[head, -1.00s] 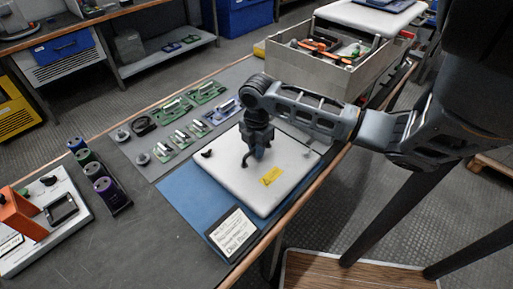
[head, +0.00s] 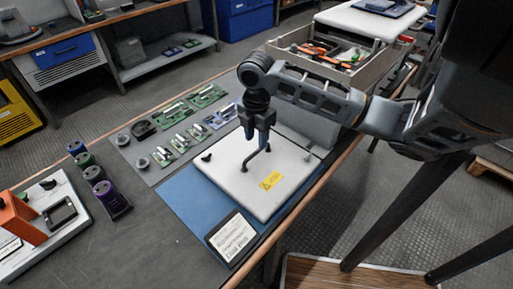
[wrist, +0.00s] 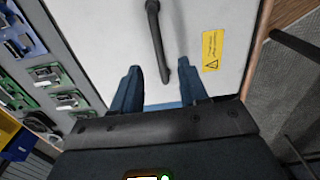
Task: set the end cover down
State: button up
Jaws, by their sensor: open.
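The end cover (head: 245,195) is a flat white panel with a yellow warning label (head: 270,181) and a dark bar handle (head: 254,158). It lies flat on the blue mat (head: 180,200) on the bench. My gripper (head: 258,135) is above the cover, just over the handle. In the wrist view my gripper (wrist: 160,90) has its fingers apart, and the cover (wrist: 215,20) fills the middle. The handle (wrist: 157,40) runs between and beyond the fingertips, and nothing is gripped.
Green circuit boards (head: 180,140) lie behind the mat. A grey box of parts (head: 300,125) stands behind the cover. Dark cylinders (head: 105,188) and a white panel with an orange block (head: 20,218) are at left.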

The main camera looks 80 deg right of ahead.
aim_at(256, 151)
jog(key=shift+r, duration=2.6)
jog(key=shift+w, duration=0.1)
